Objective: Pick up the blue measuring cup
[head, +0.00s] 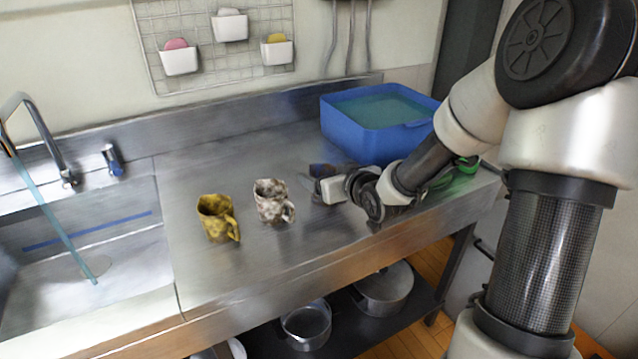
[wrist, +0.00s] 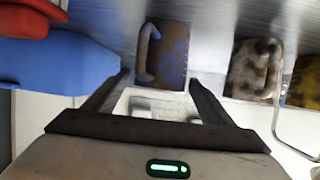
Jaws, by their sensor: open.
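The blue measuring cup (wrist: 172,55) is patched in blue and rusty brown, with a handle on its left side in the wrist view. It lies just beyond my open fingertips (wrist: 157,80), roughly centred between them, and nothing is gripped. In the head view, a dark blue-brown bit of the cup (head: 322,170) shows behind my gripper (head: 310,186), which hides the rest. My gripper is low over the steel counter, left of my wrist joint.
A white-brown mottled cup (head: 271,202) and a yellow cup (head: 217,219) stand left of my gripper. A blue tub of water (head: 372,142) stands behind it. A blue shape (wrist: 75,65) and a red one (wrist: 28,22) are close in the wrist view. The sink (head: 140,235) is left.

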